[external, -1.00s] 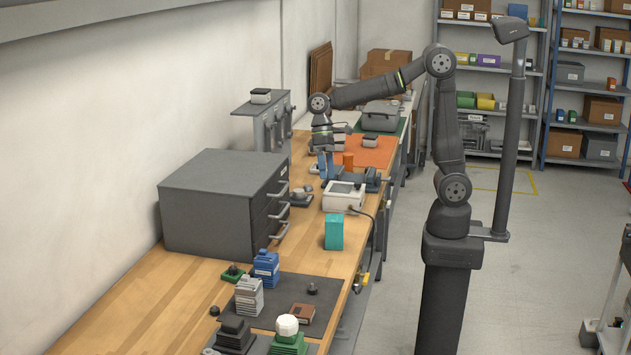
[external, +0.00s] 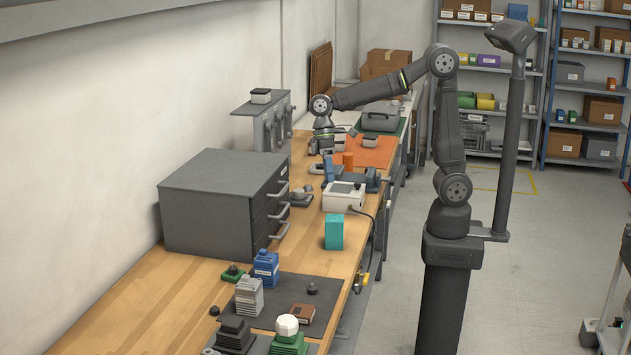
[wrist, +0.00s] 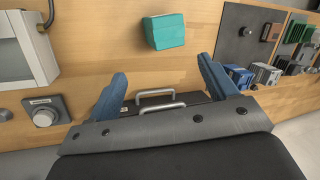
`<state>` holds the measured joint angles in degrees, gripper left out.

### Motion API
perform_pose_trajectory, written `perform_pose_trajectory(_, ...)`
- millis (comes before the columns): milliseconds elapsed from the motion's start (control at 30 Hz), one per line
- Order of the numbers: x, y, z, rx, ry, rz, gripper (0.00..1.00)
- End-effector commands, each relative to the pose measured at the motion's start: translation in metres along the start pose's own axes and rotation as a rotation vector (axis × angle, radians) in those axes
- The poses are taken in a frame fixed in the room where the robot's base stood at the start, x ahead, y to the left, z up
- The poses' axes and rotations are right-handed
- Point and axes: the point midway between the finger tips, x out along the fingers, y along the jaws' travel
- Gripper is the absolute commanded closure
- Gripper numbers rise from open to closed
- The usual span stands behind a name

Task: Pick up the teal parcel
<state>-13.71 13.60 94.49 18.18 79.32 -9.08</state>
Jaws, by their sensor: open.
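The teal parcel (external: 334,232) stands upright on the wooden bench near its right edge, in front of the white device. It also shows in the wrist view (wrist: 165,31) at the top middle, beyond my fingertips and apart from them. My gripper (external: 328,165) hangs over the bench behind the white device in the external view. In the wrist view, its two blue fingers (wrist: 160,82) are spread wide with nothing between them.
The white device (external: 343,196) stands behind the parcel. A grey drawer cabinet (external: 212,200) is to the left; its handles show between my fingers in the wrist view. A dark mat (external: 270,311) with several small items lies nearer the camera. Bare wood surrounds the parcel.

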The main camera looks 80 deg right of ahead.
Motion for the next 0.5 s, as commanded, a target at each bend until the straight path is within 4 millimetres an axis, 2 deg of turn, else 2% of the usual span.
perform_pose_trajectory(300, 0.018, -0.039, 0.011, -0.868, -0.062, 0.209, 0.22)
perform_pose_trajectory(500, 0.023, -0.055, 0.015, -1.269, -0.124, 0.298, 0.22)
